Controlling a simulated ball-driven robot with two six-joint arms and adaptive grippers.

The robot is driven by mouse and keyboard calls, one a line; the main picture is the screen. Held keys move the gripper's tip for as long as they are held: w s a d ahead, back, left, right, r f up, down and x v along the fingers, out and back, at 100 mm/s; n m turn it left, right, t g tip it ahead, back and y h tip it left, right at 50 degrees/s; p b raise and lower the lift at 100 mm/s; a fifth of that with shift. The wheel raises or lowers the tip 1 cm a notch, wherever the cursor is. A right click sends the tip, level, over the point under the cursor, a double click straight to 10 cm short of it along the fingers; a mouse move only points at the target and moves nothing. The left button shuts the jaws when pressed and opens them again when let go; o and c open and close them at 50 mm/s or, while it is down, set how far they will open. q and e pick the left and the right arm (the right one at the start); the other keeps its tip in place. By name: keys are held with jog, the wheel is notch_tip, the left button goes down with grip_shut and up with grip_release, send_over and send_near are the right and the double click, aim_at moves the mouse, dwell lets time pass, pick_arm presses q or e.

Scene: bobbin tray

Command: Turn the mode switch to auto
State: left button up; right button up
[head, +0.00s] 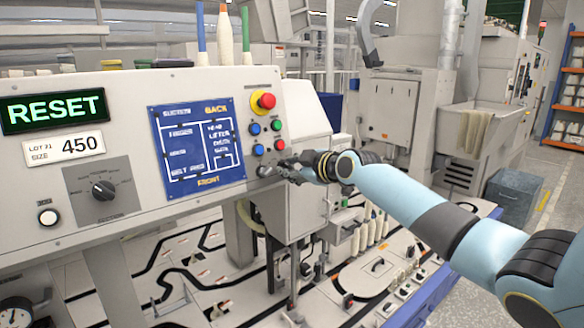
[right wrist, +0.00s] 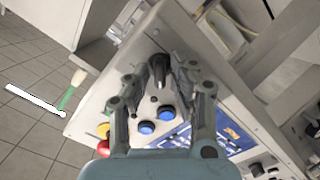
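A black switch knob (right wrist: 158,70) sits on the grey control panel (head: 225,88), beyond two blue buttons in the right wrist view. My right gripper (right wrist: 155,76) is open, with its fingers on either side of this knob. I cannot tell whether they touch it. In the head view my right gripper (head: 275,168) is at the panel's lower right corner and largely hides the knob there. A larger black rotary selector (head: 103,190) is on the panel's left part. The labels are too small to read, so the knob's setting is unclear. My left gripper is not in view.
Above the right gripper are a red emergency button (head: 266,100) and several small coloured buttons. A blue diagram plate (head: 197,146) lies to their left. Bobbins (head: 225,40) stand above the panel's top edge. Below is a table (head: 215,262) with tracks and fittings.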

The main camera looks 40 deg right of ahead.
grip_shut()
jog(key=shift+m, duration=0.4)
jog(key=m, duration=0.2)
jog(key=shift+m, duration=0.4)
jog(key=m, duration=0.4)
jog(key=m+p, duration=0.1)
jog(key=m, duration=0.3)
jog(key=shift+m+y, duration=0.3)
jog(key=shift+m, duration=0.1)
jog(key=m+p, duration=0.1)
jog(key=m, duration=0.3)
jog(key=shift+m+y, duration=0.3)
jog(key=shift+m, duration=0.1)
jog(key=shift+o, duration=1.7)
grip_release()
